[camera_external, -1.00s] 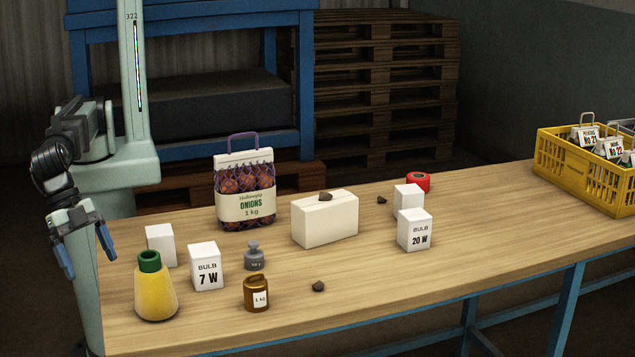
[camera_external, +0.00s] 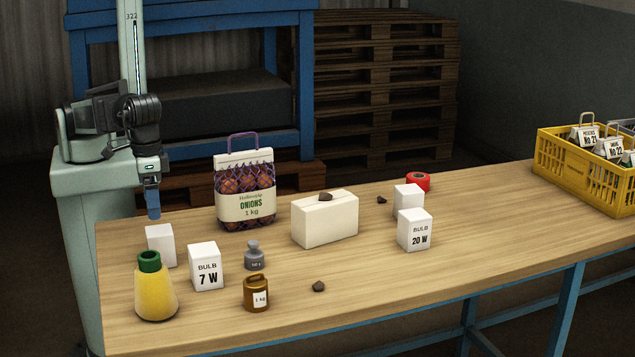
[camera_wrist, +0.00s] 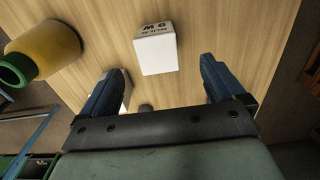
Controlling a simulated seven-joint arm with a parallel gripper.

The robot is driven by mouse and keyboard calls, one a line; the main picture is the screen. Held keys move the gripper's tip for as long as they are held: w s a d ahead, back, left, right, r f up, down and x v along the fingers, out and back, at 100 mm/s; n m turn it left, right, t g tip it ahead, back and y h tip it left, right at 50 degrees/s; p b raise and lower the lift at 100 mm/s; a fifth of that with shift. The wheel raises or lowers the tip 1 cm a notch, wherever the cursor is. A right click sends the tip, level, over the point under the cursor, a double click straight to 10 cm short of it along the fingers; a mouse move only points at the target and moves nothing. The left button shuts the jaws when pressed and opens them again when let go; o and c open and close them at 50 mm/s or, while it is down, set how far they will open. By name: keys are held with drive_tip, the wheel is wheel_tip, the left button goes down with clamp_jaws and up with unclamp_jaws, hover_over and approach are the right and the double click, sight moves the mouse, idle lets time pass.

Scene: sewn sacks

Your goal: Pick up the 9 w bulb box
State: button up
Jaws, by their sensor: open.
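The 9 w bulb box (camera_wrist: 156,52) is a white box near the top middle of the wrist view, its label upside down there. It matches the blank-looking white box (camera_external: 159,246) behind the yellow bottle in the external view, where its label is hidden. My gripper (camera_external: 153,213) points down above the table's left end, apart from the box and above it. In the wrist view its two blue fingers are spread and empty, and the box lies beyond and between their tips.
A yellow bottle with green cap (camera_external: 155,287) and the 7 W box (camera_external: 206,267) stand close by. Grey (camera_external: 254,257) and brown weights (camera_external: 256,293), an onion bag (camera_external: 245,205), a cream case (camera_external: 325,220) and the 20 W box (camera_external: 415,231) stand further right. The right tabletop has free room.

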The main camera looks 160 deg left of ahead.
sight(156, 230)
wheel_tip(156, 230, down, 8)
drive_tip(key=shift+r, duration=0.1)
drive_tip(key=shift+w+a+f, duration=0.15)
drive_tip(key=shift+a+f, duration=0.05)
drive_tip(key=shift+f, duration=0.75)
drive_tip(key=shift+w+a+f, duration=0.1)
drive_tip(key=shift+a+f, duration=0.1)
drive_tip(key=shift+f, duration=1.5)
drive_tip(key=c, duration=1.1)
